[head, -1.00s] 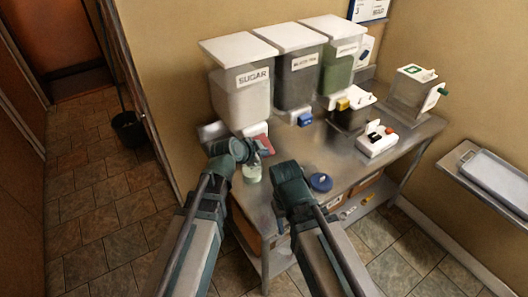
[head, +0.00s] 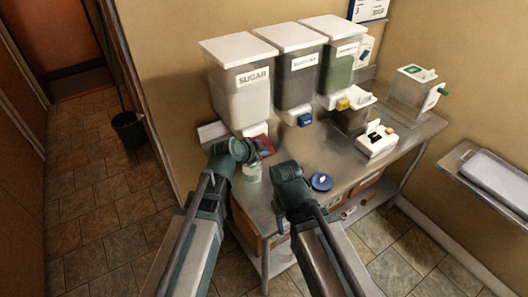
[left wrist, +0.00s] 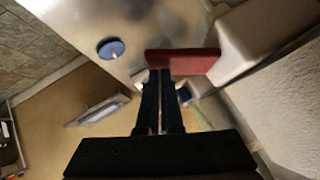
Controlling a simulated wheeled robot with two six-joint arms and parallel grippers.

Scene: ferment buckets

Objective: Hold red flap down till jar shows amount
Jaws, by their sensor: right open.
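The sugar dispenser (head: 241,95) stands at the left end of the steel table. Its red flap (head: 265,141) is at the front of its base and partly hidden by my left gripper (head: 256,149). In the left wrist view the left gripper's fingers (left wrist: 160,74) are together, with their tips at the edge of the red flap (left wrist: 183,62). I cannot tell whether they press it. A glass jar (head: 252,173) stands below the flap, partly covered by my arm; its fill level is too small to read. My right gripper (head: 290,178) is open, right of the jar.
A blue lid (head: 321,182) lies right of my right gripper. Two more dispensers stand beside the sugar, with a blue flap (head: 304,120) and a yellow flap (head: 342,104). A white device (head: 377,141) sits farther right. The table's front edge is near my arms.

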